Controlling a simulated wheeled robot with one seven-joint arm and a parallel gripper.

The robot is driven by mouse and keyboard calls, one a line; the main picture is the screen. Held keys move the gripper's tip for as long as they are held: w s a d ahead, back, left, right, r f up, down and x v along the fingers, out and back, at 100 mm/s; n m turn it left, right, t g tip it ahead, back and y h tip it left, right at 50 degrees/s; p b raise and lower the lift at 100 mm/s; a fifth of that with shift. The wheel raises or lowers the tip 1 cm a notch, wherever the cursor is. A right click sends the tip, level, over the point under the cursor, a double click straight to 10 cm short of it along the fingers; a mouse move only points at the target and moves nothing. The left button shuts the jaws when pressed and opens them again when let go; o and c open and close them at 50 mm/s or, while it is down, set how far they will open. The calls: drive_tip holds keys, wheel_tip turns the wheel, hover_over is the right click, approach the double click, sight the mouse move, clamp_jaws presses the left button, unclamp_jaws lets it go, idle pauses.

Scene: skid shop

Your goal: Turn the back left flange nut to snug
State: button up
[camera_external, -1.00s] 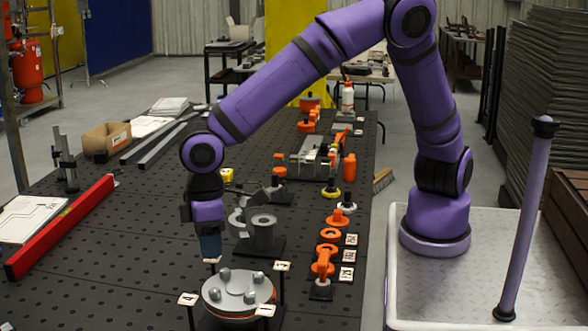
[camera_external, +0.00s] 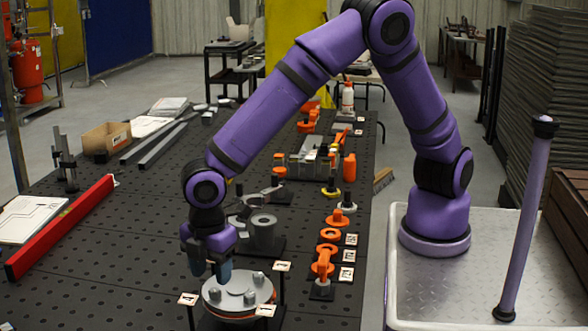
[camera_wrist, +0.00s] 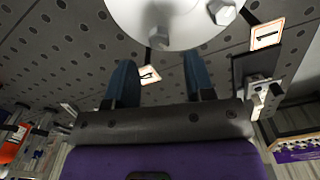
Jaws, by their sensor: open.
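A round grey flange (camera_external: 238,291) with an orange band below its top stands near the front of the dark perforated table. Its nuts include the front left nut (camera_external: 214,294), front right nut (camera_external: 249,297) and back right nut (camera_external: 258,278). In the outside view, my gripper (camera_external: 212,277) points down at the flange's back left edge and its fingers hide the back left nut. In the wrist view, my open gripper (camera_wrist: 160,66) has two blue fingers apart with nothing between them. One nut (camera_wrist: 159,38) lies just beyond the fingertips, roughly centred on their gap; another nut (camera_wrist: 222,12) is to the right.
Small marked cards on posts surround the flange, including a left card (camera_external: 188,299) and a back right card (camera_external: 282,266). A grey cylindrical fixture (camera_external: 262,233) stands behind. Orange parts (camera_external: 323,264) line the right side. A red level (camera_external: 62,228) lies left.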

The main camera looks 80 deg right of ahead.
sight(213, 290)
drive_tip(key=shift+f, duration=2.2)
clamp_jaws()
